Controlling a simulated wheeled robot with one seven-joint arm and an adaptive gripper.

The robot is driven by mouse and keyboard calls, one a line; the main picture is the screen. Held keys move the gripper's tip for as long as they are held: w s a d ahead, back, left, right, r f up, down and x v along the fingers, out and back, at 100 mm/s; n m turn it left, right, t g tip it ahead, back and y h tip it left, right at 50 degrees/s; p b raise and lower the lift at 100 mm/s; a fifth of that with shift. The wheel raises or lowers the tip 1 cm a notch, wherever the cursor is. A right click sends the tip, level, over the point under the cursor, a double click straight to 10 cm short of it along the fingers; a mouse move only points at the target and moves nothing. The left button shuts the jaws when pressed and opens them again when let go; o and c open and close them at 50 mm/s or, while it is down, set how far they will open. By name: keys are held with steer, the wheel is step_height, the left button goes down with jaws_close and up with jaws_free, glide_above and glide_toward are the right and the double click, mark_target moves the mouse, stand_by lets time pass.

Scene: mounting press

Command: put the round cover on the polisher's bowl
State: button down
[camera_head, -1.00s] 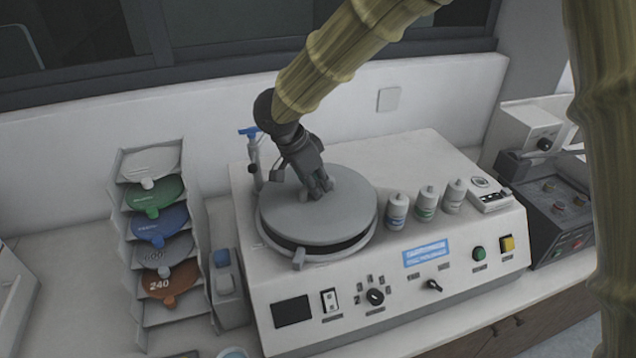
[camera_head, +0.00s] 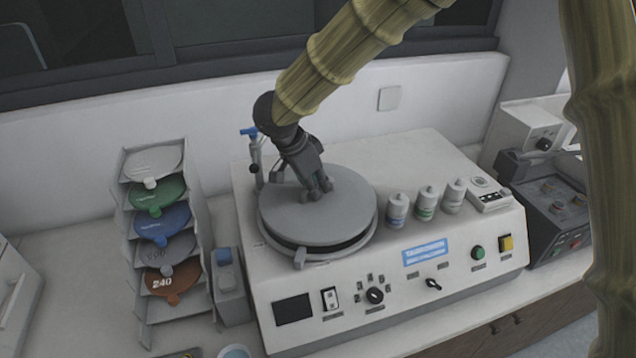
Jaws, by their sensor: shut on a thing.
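The round grey cover (camera_head: 300,217) lies over the polisher's bowl (camera_head: 338,248) at the left of the white polisher (camera_head: 400,292). A dark band shows between the cover and the bowl's pale rim at the front. I cannot tell whether the cover is fully seated. My gripper (camera_head: 319,192) reaches down from above to the cover's middle and is shut on its knob, which the fingers mostly hide.
Several bottles (camera_head: 426,204) stand right of the bowl on the polisher's top. A blue-handled tap (camera_head: 254,160) rises behind the bowl at left. A rack of coloured discs (camera_head: 165,225) stands left. A grey control box (camera_head: 556,210) stands right.

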steer(key=c, duration=1.3)
jaws_free()
steer(key=shift+c, duration=0.2)
steer(key=v, duration=1.2)
steer(key=shift+w+d, duration=0.1)
steer(key=shift+d, duration=0.05)
